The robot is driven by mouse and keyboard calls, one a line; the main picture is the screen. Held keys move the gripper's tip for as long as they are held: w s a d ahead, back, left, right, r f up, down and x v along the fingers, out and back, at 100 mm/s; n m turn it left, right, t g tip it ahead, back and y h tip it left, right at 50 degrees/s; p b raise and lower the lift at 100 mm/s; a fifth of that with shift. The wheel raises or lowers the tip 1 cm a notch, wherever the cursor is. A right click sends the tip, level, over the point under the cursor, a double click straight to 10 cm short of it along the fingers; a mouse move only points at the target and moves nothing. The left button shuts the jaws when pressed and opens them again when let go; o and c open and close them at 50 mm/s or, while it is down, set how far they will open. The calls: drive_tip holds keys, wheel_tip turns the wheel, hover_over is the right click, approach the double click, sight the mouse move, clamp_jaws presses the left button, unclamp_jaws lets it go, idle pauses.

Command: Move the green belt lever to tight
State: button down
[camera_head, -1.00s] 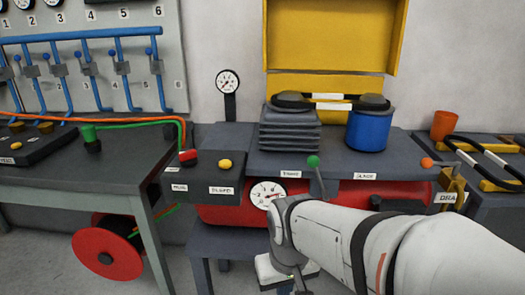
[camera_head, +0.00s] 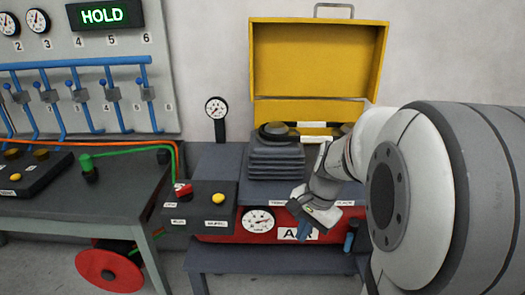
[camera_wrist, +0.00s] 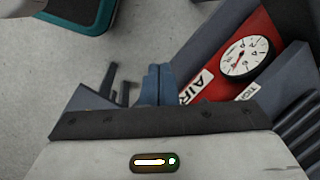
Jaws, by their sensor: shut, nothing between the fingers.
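The green-knobbed belt lever does not show now; my arm covers part of the bench edge where it stood earlier. A small label (camera_head: 278,203), apparently reading TIGHT, is on the bench's front edge; it shows partly in the wrist view (camera_wrist: 247,92). My gripper (camera_head: 304,232) points down in front of the red AIR tank (camera_head: 222,238), right of its round gauge (camera_head: 257,220). In the wrist view the blue fingers (camera_wrist: 158,72) are together and empty, left of the AIR label and the tank (camera_wrist: 262,30). Whether they touch anything cannot be told.
A control box with a yellow button (camera_head: 218,199) is at left. A left table (camera_head: 60,215) and red reel (camera_head: 110,270) stand beyond. A panel sign (camera_head: 100,14) reads HOLD.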

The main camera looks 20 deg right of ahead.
drive_tip(key=w+d+r+m+t+y+p, duration=0.1)
drive_tip(key=w+d+r+m+p, duration=0.2)
drive_tip(key=d+r+m+p, duration=0.25)
drive_tip(key=w+d+r+m+t+y+p, duration=0.1)
drive_tip(key=w+d+r+m+p, duration=0.2)
drive_tip(key=d+r+m+p, duration=0.3)
drive_tip(key=x, duration=1.2)
drive_tip(key=shift+w+a, duration=0.4)
drive_tip(key=shift+w, duration=0.05)
